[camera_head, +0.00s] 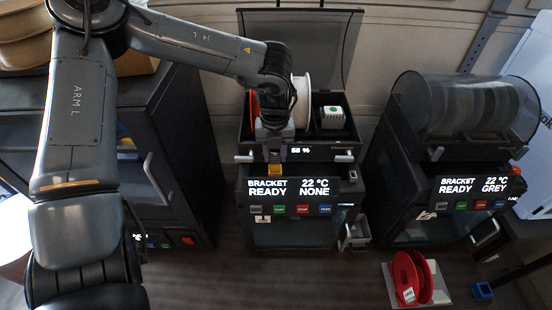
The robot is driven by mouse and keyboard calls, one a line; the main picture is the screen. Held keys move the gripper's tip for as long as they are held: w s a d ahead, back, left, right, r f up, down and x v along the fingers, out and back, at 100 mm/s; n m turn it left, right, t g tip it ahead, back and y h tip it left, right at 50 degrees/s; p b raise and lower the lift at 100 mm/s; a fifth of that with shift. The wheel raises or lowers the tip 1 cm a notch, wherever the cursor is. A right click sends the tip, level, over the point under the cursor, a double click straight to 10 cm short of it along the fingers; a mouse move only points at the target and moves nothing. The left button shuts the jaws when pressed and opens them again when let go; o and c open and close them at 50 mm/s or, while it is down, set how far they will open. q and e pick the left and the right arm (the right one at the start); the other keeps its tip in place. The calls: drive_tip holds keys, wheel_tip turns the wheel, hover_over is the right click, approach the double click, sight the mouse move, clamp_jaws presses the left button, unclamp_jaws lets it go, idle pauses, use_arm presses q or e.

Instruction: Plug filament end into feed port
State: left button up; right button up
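My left gripper (275,158) reaches down over the front of the middle printer (290,235), just above its display. An orange-yellow patch shows at its fingertips. I cannot tell whether this is a filament end, a port or part of the gripper, or whether the fingers are open or shut. An orange-red spool (254,108) and a white spool (301,103) sit in the open box (347,152) on top of this printer, partly hidden by my wrist. The display (288,189) reads BRACKET READY, 22 °C, NONE. I cannot make out the feed port. My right gripper is not in view.
A red spool (408,277) lies on a pale mat at lower right, near a blue part (482,291). A dark cabinet stands left.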

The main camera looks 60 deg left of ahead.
sight(275, 155)
use_arm(q)
clamp_jaws()
drive_tip(key=shift+r+p, duration=1.65)
drive_tip(key=shift+r, duration=0.6)
drive_tip(key=shift+r+p, duration=1.05)
drive_tip(key=shift+r, duration=0.5)
drive_tip(key=shift+w, duration=0.15)
drive_tip(key=shift+w+a, duration=0.5)
drive_tip(key=shift+w, duration=1.15)
drive_tip(key=shift+w+a, duration=0.55)
drive_tip(key=shift+w, duration=1.1)
drive_tip(key=shift+w+a, duration=0.5)
drive_tip(key=shift+w, duration=1.15)
drive_tip(key=shift+f, duration=0.2)
